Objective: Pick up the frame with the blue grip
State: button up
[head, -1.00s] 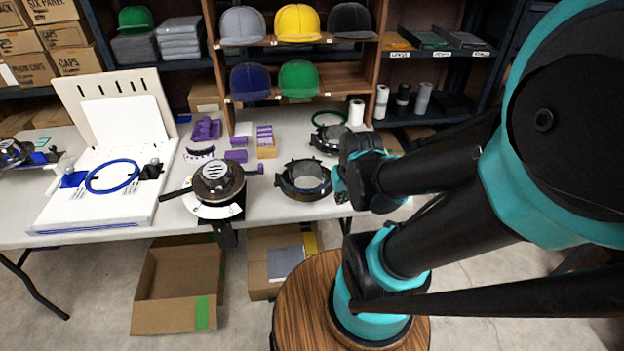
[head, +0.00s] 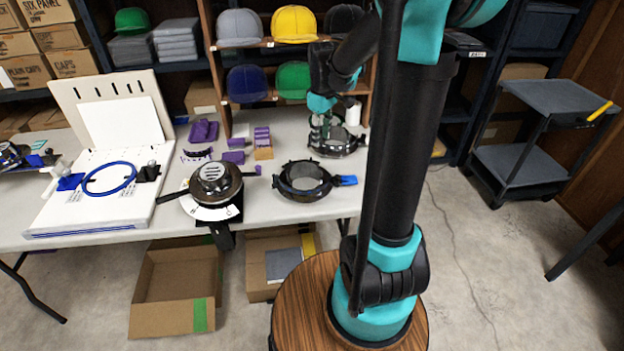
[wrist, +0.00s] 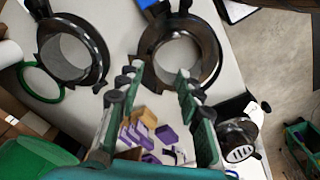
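The frame with the blue grip is a dark round cap frame (head: 303,192) near the table's front edge. Its blue grip (head: 347,180) sticks out to the right. In the wrist view the same dark ring (wrist: 212,52) lies at the top centre, with the blue grip (wrist: 146,4) cut by the top edge. My gripper (head: 322,132) is above the table, behind this frame and near a second dark frame (head: 343,148). In the wrist view my gripper's fingers (wrist: 157,84) are spread apart with nothing between them. The second frame also shows there (wrist: 97,50).
A round press-like device (head: 215,180) stands left of the blue-grip frame. Purple blocks (head: 234,157) lie behind it. A white roll (head: 352,112) and the cap shelf (head: 294,83) are close around my gripper. A green ring (wrist: 43,96) lies by the second frame.

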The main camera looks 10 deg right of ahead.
jog(key=n, duration=0.2)
send_over(318, 176)
jog(key=w, duration=0.2)
jog(key=shift+g, duration=0.4)
jog(key=f, duration=1.1)
jog(key=shift+w+a, duration=0.15)
jog(key=shift+w, duration=0.15)
jog(key=shift+s+d+f, duration=0.1)
jog(key=shift+f, duration=1.3)
jog(key=shift+d+f, duration=0.1)
jog(key=shift+f, duration=1.25)
grip_shut()
